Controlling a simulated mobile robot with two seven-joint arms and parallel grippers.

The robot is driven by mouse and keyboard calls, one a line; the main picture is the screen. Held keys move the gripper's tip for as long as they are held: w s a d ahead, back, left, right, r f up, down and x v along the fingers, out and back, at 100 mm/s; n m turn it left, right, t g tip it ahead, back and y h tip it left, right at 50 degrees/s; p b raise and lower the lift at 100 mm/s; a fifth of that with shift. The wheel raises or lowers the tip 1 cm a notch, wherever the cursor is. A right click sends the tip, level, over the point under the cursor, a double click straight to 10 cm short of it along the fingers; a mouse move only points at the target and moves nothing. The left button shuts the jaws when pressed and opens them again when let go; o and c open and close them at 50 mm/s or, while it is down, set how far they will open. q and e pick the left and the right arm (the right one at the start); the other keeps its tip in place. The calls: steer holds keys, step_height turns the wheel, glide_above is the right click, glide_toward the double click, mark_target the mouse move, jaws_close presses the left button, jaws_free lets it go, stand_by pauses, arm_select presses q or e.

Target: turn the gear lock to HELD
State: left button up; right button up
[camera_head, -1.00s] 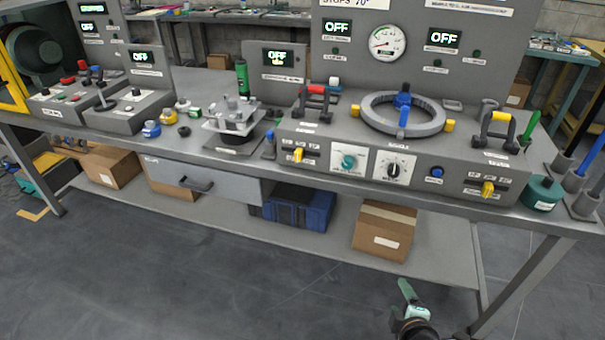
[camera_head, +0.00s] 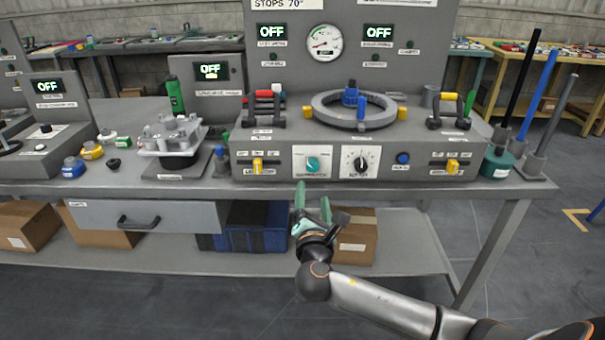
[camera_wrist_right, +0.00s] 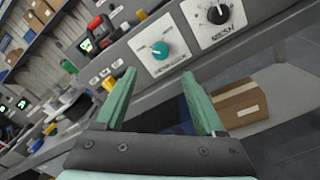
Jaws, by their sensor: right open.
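The front panel of the grey bench unit (camera_head: 275,172) carries a teal knob (camera_head: 312,164) and a black knob (camera_head: 360,161) on white plates. Yellow slide levers sit at the left (camera_head: 257,167) and the right (camera_head: 452,167) of the panel. My right gripper (camera_head: 313,200) is open and empty, below and in front of the teal knob. In the right wrist view the teal knob (camera_wrist_right: 160,50) lies beyond and between the open fingertips (camera_wrist_right: 157,78). My left gripper is not in view.
A grey ring (camera_head: 330,113) and two handles, red (camera_head: 264,108) and yellow (camera_head: 448,110), stand on the unit. A drawer with a black handle (camera_head: 139,222) hangs below the bench at left. A cardboard box (camera_head: 356,240) sits on the lower shelf behind my right arm.

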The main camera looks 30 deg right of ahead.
mark_target(312, 168)
steer(key=b+x, duration=0.1)
steer(key=x, duration=1)
steer(key=shift+w+b, duration=0.1)
steer(key=shift+b, duration=0.25)
jaws_close()
